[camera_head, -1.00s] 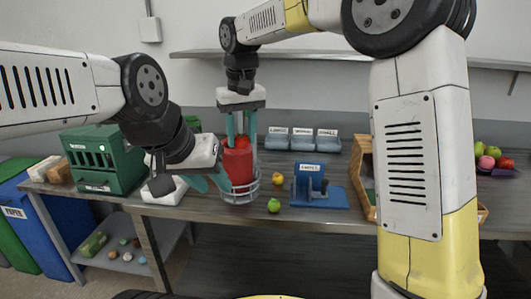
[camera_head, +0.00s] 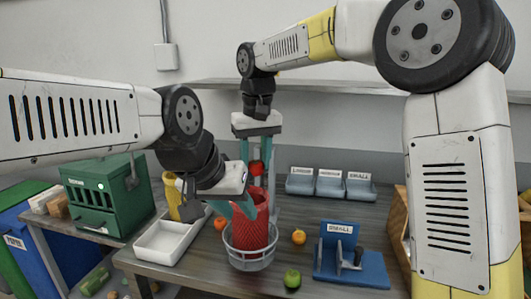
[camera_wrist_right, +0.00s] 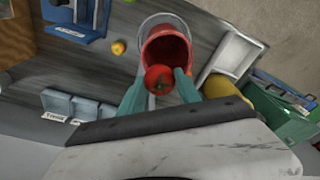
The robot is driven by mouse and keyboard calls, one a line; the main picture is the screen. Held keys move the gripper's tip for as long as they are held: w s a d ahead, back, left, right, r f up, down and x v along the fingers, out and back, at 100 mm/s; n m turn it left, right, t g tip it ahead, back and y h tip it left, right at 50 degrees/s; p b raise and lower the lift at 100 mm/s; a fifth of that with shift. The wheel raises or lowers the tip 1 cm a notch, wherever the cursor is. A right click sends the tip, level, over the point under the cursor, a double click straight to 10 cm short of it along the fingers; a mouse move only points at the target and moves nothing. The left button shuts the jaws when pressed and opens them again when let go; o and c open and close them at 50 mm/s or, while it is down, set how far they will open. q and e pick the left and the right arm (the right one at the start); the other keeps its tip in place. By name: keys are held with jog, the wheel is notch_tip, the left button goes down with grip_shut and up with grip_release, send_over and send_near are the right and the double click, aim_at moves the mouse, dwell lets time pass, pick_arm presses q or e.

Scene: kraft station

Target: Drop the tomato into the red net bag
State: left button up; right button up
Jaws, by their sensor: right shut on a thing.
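My right gripper (camera_head: 258,174) points down and is shut on the red tomato (camera_head: 257,167). It holds the tomato above the red net bag (camera_head: 250,229), near the bag's back rim in the head view. The bag stands upright in a round wire holder (camera_head: 262,262) with its mouth up. In the right wrist view the tomato (camera_wrist_right: 158,79) sits between the fingertips (camera_wrist_right: 158,84), overlapping the near edge of the bag's open mouth (camera_wrist_right: 168,50). My left gripper (camera_head: 246,204) is at the bag's upper left rim. Its fingers overlap the bag, and their gap is unclear.
A white tray (camera_head: 160,247) and a yellow container (camera_head: 173,192) stand left of the bag. An orange fruit (camera_head: 299,237), a green fruit (camera_head: 292,278) and a blue stand (camera_head: 351,274) lie to the right. Grey-blue bins (camera_head: 330,183) stand behind.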

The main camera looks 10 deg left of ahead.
aim_at(256, 162)
jog(key=shift+f, duration=1.35)
jog(key=o, duration=1.4)
jog(key=r, duration=0.6)
jog(key=shift+s+d+r, duration=0.2)
jog(key=shift+s+r, duration=0.05)
jog(key=shift+s, duration=0.1)
jog(key=shift+s+r, duration=0.1)
jog(key=shift+r, duration=0.5)
jog(key=shift+d, duration=0.15)
